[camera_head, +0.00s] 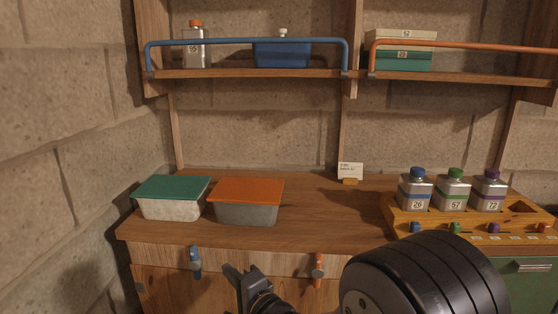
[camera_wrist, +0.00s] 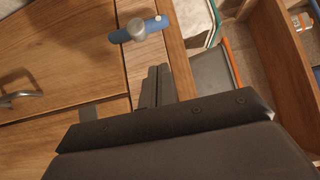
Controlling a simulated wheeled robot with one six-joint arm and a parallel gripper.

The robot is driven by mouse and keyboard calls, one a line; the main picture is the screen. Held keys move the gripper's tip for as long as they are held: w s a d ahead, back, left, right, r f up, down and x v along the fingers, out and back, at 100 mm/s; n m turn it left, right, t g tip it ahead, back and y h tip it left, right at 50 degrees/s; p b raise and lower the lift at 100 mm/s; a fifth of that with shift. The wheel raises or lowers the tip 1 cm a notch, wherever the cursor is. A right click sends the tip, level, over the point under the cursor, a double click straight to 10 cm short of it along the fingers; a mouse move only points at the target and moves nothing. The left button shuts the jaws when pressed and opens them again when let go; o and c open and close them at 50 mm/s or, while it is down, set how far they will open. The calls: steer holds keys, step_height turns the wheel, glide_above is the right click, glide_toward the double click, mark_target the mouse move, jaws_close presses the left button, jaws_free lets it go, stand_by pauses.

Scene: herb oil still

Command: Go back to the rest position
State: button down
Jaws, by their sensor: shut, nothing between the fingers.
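My gripper (camera_head: 247,274) shows at the bottom of the head view, in front of the cabinet and below the worktop's front edge. In the wrist view its two dark fingers (camera_wrist: 155,85) lie together, shut, with nothing between them. They point toward the wooden cabinet front, near a blue handle (camera_wrist: 138,28) with a grey knob. The same blue handle (camera_head: 195,262) is left of my gripper in the head view, and an orange handle (camera_head: 318,270) is to its right. Whether my fingers touch the cabinet I cannot tell.
A green-lidded box (camera_head: 172,198) and an orange-lidded box (camera_head: 249,200) stand on the worktop (camera_head: 330,215). A yellow rack (camera_head: 400,217) holds bottles 26, 57 and 72 at right. Railed shelves (camera_head: 250,74) hang above. The worktop's middle is clear.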

mark_target(199, 256)
steer(key=shift+a, duration=0.1)
steer(key=shift+n+g+h, duration=0.3)
steer(key=shift+n+g, duration=0.3)
steer(key=shift+w+a+f, duration=0.1)
steer(key=shift+w+a, duration=0.5)
steer(key=shift+a, duration=0.4)
steer(key=shift+w+a+f, duration=0.1)
steer(key=shift+w+a, duration=0.5)
steer(key=shift+a, duration=0.45)
steer(key=shift+w+a+f, duration=0.1)
steer(key=shift+w+a, duration=0.5)
steer(key=shift+a, duration=0.4)
